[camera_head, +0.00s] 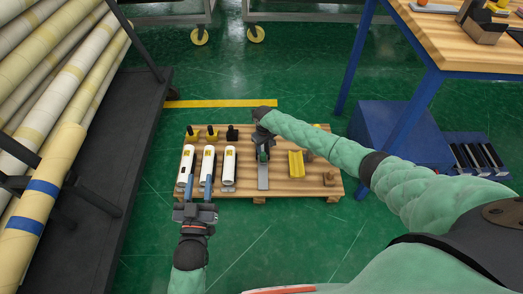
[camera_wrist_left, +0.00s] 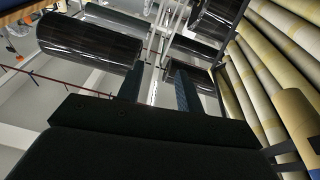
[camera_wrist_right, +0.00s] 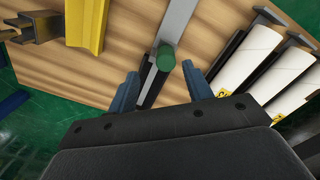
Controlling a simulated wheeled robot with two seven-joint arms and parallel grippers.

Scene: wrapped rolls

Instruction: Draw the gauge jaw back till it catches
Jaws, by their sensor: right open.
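The gauge is a grey metal bar (camera_head: 263,179) lying on the wooden pallet, with a dark jaw and a green round knob (camera_head: 263,156) near its far end. My right gripper (camera_head: 264,148) is above the knob. In the right wrist view the knob (camera_wrist_right: 165,59) and a dark upright piece (camera_wrist_right: 150,84) lie between the blue fingertips of the open right gripper (camera_wrist_right: 163,88), with gaps on both sides. The bar (camera_wrist_right: 176,20) runs away behind the knob. My left gripper (camera_head: 198,182) is open and empty above the pallet's near left edge.
Three white rolls (camera_head: 208,166) lie left of the gauge, with yellow and black pieces behind them. A yellow channel (camera_head: 297,164) and a brown block (camera_head: 329,179) lie right. A rack of long rolls (camera_head: 50,150) stands left; a blue-legged workbench (camera_head: 428,88) stands right.

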